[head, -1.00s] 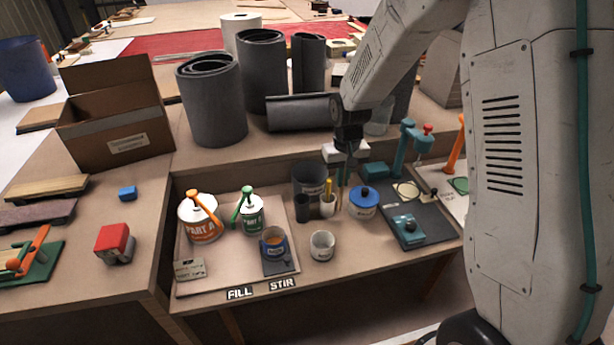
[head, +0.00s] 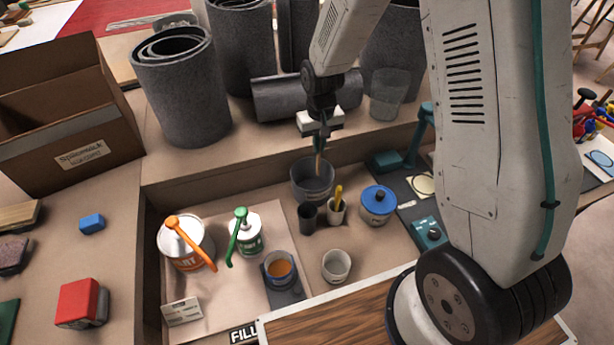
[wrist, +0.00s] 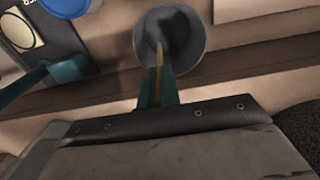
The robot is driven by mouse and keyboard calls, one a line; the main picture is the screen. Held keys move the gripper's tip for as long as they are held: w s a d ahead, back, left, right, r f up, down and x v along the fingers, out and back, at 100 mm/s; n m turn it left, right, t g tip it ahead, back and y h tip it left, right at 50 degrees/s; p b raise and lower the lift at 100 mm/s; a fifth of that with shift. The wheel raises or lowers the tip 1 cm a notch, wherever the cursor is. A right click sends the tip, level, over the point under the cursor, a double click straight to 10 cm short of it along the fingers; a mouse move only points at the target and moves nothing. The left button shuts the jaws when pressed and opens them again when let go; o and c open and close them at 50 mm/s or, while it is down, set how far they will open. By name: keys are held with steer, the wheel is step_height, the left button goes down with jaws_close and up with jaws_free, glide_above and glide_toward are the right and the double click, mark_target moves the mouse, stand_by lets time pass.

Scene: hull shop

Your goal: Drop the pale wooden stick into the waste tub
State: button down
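My gripper (head: 320,137) is shut on the pale wooden stick (head: 318,166) and holds it pointing down above the waste tub. The waste tub (head: 311,188) is a dark grey round bucket at the back of the recessed bench. In the wrist view the green fingers (wrist: 158,88) grip the stick (wrist: 158,62), and its free end lies over the mouth of the tub (wrist: 195,38). I cannot tell how far the tip reaches below the rim. The inside of the tub is dark.
A small dark cup (head: 307,218), a white cup (head: 337,211) with a yellow stick and a blue-lidded can (head: 378,205) stand close by.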

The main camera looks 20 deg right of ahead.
mark_target(319, 159)
steer(key=shift+f, duration=2.85)
steer(key=c, duration=1.5)
jaws_free()
steer(key=shift+c, duration=0.2)
step_height(319, 159, up, 8)
steer(key=shift+f, duration=0.1)
